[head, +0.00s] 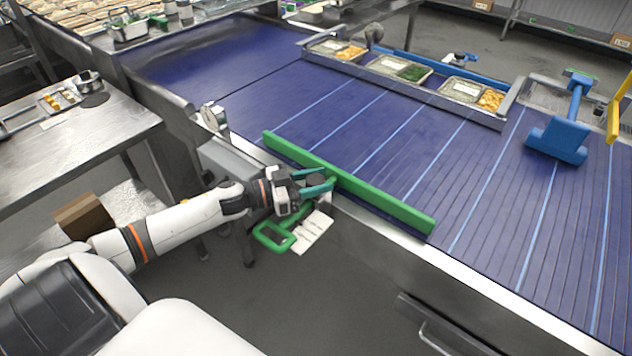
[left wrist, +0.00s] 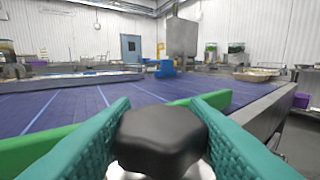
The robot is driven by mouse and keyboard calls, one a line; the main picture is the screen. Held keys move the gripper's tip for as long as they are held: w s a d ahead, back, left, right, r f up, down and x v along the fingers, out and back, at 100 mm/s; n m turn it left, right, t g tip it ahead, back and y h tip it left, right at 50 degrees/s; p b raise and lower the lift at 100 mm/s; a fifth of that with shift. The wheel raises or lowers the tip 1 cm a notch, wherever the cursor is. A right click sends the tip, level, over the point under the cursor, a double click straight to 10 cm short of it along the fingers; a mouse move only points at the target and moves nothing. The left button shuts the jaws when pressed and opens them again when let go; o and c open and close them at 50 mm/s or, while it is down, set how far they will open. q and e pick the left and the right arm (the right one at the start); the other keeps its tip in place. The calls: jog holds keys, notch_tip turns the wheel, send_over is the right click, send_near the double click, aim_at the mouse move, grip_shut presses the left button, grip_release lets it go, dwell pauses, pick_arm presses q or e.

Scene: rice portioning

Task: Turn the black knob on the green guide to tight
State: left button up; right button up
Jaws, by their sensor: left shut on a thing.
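The green guide (head: 385,203) is a long bar along the near edge of the blue conveyor; it also shows in the left wrist view (left wrist: 40,148). The black knob (left wrist: 160,138) is large in the left wrist view, in front of the guide. My left gripper (head: 318,184) has teal fingers, one on each side of the knob, and is shut on it. In the head view the knob is mostly hidden by the fingers. The knob's turn position cannot be told. My right gripper is not in view.
A green handle (head: 273,237) and a white tag (head: 313,231) hang below the conveyor edge by my gripper. A rail with food trays (head: 402,70) spans the far side. The middle belt is clear.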

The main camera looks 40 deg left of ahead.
pick_arm(q)
jog(key=m+g+h+b, duration=0.4)
jog(key=g, duration=0.1)
jog(key=m+g+h+b, duration=0.2)
jog(key=g, duration=0.1)
jog(key=shift+f, duration=0.25)
jog(key=shift+s+d+r+m+g+h+b, duration=0.1)
jog(key=shift+m+g+h+b, duration=0.5)
jog(key=shift+m+g+b, duration=1.55)
jog(key=shift+n+g, duration=0.25)
jog(key=shift+g, duration=0.3)
jog(key=o, duration=1)
jog(key=shift+r+p, duration=0.1)
jog(key=shift+p, duration=0.2)
